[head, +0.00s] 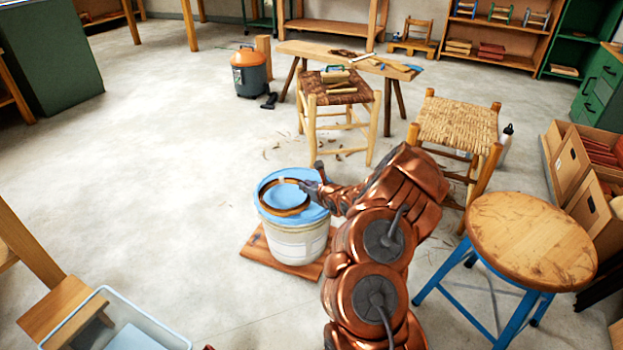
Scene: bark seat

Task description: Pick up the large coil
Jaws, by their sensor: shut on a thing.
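The large coil (262,202), a brown ring of bark strip, is at the blue lid (303,220) of a white bucket (297,243). My gripper (309,186) reaches in from the right and is shut on the coil's right side. The coil looks flat and level. I cannot tell whether it touches the lid or is just above it. My fingertips are small and dark here, and my arm hides part of what lies behind it.
The bucket stands on a wooden board (256,258). A round wooden stool (530,240) with blue legs is at right. Two woven-seat stools (335,92) (458,122) and a workbench (310,52) stand behind. A clear bin (165,335) is at front left. The left floor is open.

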